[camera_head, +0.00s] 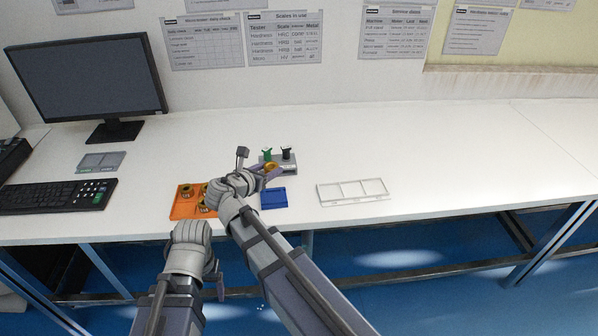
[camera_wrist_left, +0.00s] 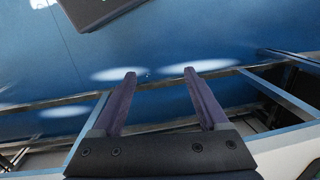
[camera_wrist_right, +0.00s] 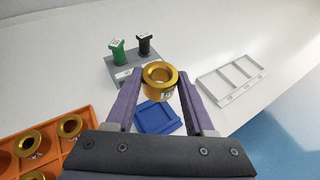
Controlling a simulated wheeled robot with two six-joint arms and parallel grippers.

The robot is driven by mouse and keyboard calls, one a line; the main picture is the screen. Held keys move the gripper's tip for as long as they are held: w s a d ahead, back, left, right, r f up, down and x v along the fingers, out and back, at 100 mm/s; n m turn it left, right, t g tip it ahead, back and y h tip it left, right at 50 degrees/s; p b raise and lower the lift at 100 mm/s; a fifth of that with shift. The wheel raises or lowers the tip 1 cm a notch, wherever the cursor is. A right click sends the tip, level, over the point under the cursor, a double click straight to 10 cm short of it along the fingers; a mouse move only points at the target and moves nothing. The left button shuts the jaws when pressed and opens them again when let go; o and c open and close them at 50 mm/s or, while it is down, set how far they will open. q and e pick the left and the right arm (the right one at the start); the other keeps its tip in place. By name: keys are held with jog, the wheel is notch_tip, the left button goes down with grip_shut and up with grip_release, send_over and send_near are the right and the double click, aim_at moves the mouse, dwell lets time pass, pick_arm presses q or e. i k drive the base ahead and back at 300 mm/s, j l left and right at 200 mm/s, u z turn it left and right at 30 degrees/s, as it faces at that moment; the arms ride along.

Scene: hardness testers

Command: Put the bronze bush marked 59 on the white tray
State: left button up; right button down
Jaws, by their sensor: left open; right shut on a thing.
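My right gripper (camera_wrist_right: 160,88) is shut on a bronze bush (camera_wrist_right: 159,80), a gold ring with a small white label whose number is too small to read. In the head view the right gripper (camera_head: 268,172) holds this bush (camera_head: 271,167) over the back of the table's middle. The white tray (camera_head: 353,198), with three empty compartments, lies to its right; it also shows in the right wrist view (camera_wrist_right: 228,99). My left gripper (camera_wrist_left: 160,73) is open and empty, facing the blue floor. In the head view it hangs low at the table's front edge.
An orange tray (camera_head: 183,211) with several bronze bushes lies left of the right gripper. A blue tray (camera_head: 274,200) and a grey stand (camera_wrist_right: 125,77) with green and black handled pieces stand nearby. A keyboard and monitor (camera_head: 85,80) are at left. The right of the table is clear.

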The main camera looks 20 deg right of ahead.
aim_at(374, 188)
jog(key=k+l, duration=0.1)
jog(key=l, duration=1)
jog(key=k+l, duration=0.15)
jog(key=l, duration=0.4)
